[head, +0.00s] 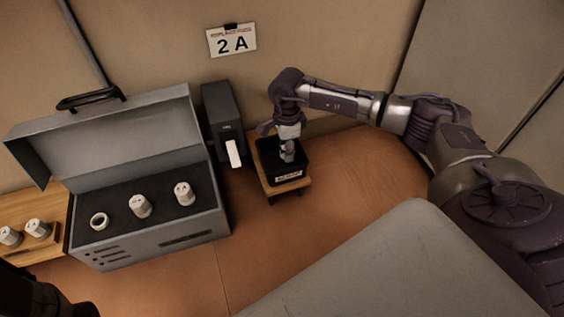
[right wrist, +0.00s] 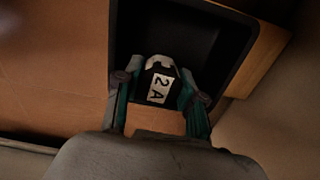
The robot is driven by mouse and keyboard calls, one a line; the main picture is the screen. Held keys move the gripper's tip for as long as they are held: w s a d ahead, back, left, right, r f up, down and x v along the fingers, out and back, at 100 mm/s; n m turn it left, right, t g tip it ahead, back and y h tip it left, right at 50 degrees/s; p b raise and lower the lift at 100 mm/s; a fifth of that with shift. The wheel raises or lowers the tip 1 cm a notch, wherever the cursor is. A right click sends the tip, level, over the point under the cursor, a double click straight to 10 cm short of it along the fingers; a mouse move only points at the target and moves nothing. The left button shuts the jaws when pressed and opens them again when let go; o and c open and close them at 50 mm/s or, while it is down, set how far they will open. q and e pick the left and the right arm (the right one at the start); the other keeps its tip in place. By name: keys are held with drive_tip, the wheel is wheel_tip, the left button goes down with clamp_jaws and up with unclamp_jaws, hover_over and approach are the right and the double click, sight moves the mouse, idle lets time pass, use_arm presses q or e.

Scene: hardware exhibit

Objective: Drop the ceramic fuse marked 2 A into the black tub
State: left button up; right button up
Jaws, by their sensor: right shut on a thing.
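The ceramic fuse marked 2 A (right wrist: 160,84) is white with a dark band and a "2 A" label. It is between the fingers of my right gripper (right wrist: 156,92), which is shut on it. The black tub (right wrist: 212,28) lies around and beyond the fuse in the right wrist view. In the head view, my right gripper (head: 288,150) points down at the black tub (head: 297,172), with its fingers over or inside the opening. I cannot tell whether the fuse touches the tub's floor.
The tub stands on a small wooden stand (head: 270,190). Left of it are a dark upright device (head: 222,112) and an open grey case (head: 150,240) holding several ceramic pieces. More white pieces (head: 36,228) lie on a wooden surface at far left. A "2 A" sign (head: 232,40) hangs behind.

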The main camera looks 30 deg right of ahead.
drive_tip(key=o, duration=1.2)
drive_tip(key=shift+r, duration=0.1)
wheel_tip(320, 180, up, 12)
drive_tip(key=shift+f, duration=0.1)
